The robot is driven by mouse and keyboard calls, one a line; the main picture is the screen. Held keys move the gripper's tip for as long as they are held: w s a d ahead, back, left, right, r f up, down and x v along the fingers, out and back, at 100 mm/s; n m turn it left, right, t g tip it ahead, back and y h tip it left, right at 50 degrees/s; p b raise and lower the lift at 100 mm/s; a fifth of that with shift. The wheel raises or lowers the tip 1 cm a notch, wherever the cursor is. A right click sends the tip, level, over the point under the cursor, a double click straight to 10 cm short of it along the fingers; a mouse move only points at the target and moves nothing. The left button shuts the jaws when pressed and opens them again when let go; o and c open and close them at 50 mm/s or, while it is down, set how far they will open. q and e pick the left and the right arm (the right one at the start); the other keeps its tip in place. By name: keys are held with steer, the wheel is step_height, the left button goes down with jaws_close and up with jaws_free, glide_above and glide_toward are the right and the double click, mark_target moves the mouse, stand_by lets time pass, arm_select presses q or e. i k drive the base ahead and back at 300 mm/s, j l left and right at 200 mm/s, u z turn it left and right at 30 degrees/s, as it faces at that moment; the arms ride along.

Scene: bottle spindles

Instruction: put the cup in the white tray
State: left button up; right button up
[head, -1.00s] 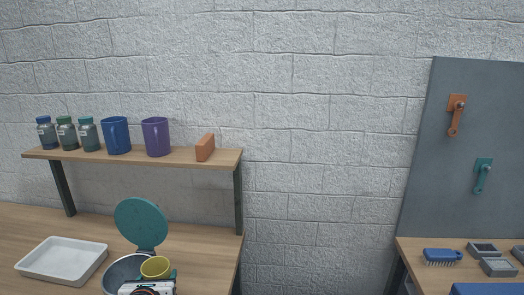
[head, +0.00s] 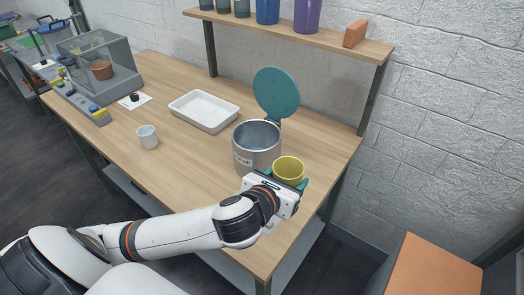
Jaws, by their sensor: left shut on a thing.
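A yellow cup (head: 288,165) is upright in my left gripper (head: 289,183), which is shut on it near the right end of the table. Part of the cup's lower side is hidden by the gripper. The white tray (head: 204,125) is a shallow rectangular tray on the table, left of and farther back than the cup. Its inside looks empty. The gripper and cup are apart from the tray. My right gripper is not in view.
A metal pot (head: 242,159) with its teal lid (head: 276,94) raised stands between cup and tray. A small pale cup (head: 147,137) stands left of the tray. The table's front middle is clear.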

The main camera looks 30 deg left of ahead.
mark_target(200, 112)
steer(key=k+j+z, duration=0.1)
steer(key=k+j, duration=0.2)
steer(key=j, duration=0.6)
steer(key=k+j+z, duration=0.15)
steer(key=j, duration=0.5)
steer(key=i+j, duration=0.2)
steer(key=i, duration=0.15)
steer(key=i+j+z, duration=0.1)
steer(key=i+j, duration=0.15)
steer(key=i, duration=0.1)
